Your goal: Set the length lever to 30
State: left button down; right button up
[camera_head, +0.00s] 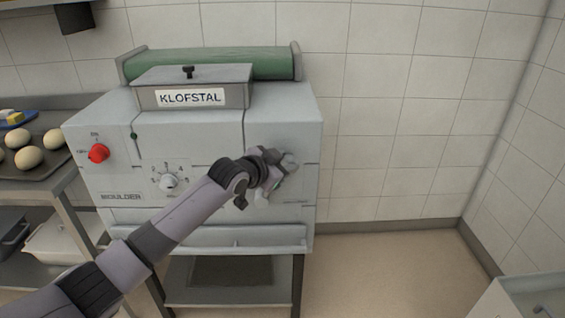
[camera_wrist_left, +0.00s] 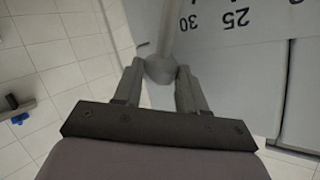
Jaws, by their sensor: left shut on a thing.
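The moulder (camera_head: 230,215) is a pale grey machine in the head view. My left gripper (camera_head: 286,165) is at the right part of its front panel. The arm and gripper hide most of the length lever there. In the left wrist view, my left gripper (camera_wrist_left: 161,75) is shut on the round grey knob of the length lever (camera_wrist_left: 160,68). The lever's rod runs up from the knob. The printed scale appears upside down, with 30 (camera_wrist_left: 188,22) just right of the rod and 25 (camera_wrist_left: 237,18) further right. My right gripper is not in view.
The moulder also has a red knob (camera_head: 99,153) and a white dial (camera_head: 168,182) to the left of the gripper. A tray (camera_head: 62,168) with dough balls stands at the far left. Floor right of the moulder is clear, up to a pale unit (camera_head: 500,300) at lower right.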

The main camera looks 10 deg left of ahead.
pick_arm(q)
jog(key=c, duration=0.6)
grip_release()
jog(key=shift+d, duration=0.15)
jog(key=shift+v, duration=3.6)
jog(key=shift+f, duration=0.15)
